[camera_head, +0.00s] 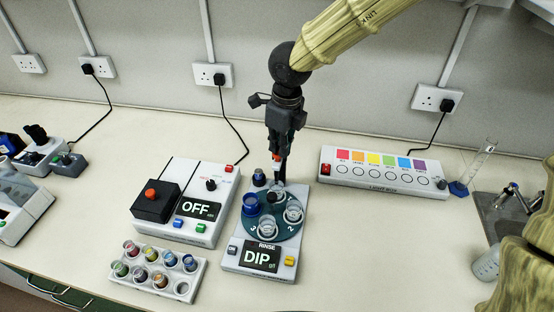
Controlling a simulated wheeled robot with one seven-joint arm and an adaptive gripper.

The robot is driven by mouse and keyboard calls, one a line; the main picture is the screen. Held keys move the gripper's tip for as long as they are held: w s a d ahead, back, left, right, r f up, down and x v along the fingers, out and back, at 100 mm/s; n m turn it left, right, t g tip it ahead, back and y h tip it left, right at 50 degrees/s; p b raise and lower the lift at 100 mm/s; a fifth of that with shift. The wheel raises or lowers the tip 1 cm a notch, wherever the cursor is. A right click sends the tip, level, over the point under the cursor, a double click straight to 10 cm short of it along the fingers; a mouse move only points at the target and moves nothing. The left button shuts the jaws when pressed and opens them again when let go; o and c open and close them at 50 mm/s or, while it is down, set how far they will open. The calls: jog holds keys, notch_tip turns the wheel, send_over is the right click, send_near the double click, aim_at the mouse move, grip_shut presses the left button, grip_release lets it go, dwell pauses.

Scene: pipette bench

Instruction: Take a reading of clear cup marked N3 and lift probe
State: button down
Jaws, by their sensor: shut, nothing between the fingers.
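The dip station (232,262) stands at the centre front, with a dark blue round turntable (256,222) and a display reading DIP under the word RINSE. A clear cup (293,212) sits at the turntable's right and another clear cup (268,226) at its front. A blue cup (250,204) sits at its left. The marking N3 is too small to read on any cup. My gripper (281,178) points down at the station's back edge, shut and empty. I cannot make out the probe clearly.
A box reading OFF (205,228) stands left of the station. A rack (150,283) of several small coloured cups lies in front of it. A light box (385,186) with coloured squares, a measuring cylinder (476,165) and a sink (508,205) are at right. Bench right of the station is clear.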

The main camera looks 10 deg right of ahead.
aim_at(281, 159)
jog(key=shift+w+f, duration=0.15)
jog(key=shift+w, duration=0.05)
jog(key=shift+s+f, duration=0.1)
jog(key=shift+f, duration=0.3)
jog(key=shift+f+b, duration=0.7)
jog(key=shift+f, duration=1.35)
jog(key=shift+s+d+r, duration=0.1)
jog(key=shift+d+r, duration=0.05)
jog(key=shift+s+d+r+p, duration=0.2)
jog(key=shift+s+d+p, duration=0.25)
jog(key=shift+p, duration=0.1)
jog(key=shift+s+d+r+p, duration=0.15)
jog(key=shift+s+d+p, duration=0.3)
jog(key=shift+p, duration=0.1)
